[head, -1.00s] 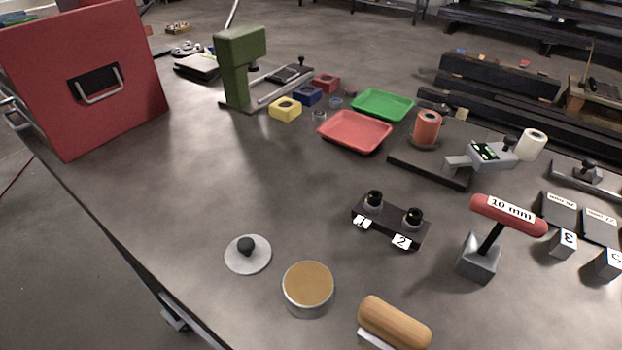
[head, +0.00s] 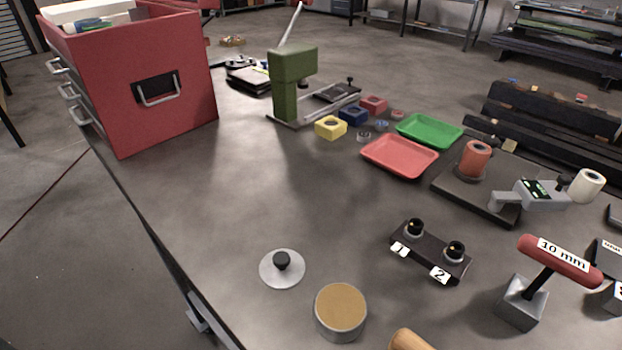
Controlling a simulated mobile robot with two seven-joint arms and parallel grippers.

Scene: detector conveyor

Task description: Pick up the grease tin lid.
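The grease tin lid (head: 283,272) is a flat grey disc with a black knob on top. It lies on the dark table near its front left edge, in the lower middle of the head view. The open grease tin (head: 341,311), a round metal tin filled with tan grease, stands just right of and nearer than the lid, apart from it. Neither of my grippers shows in the head view.
A block with two black knobs (head: 431,250) and a red-handled 10 mm tool (head: 559,260) stand to the right. A wooden handle (head: 410,340) is cut off at the bottom. A red drawer cabinet (head: 135,80) stands at the left. The table left of the lid is clear.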

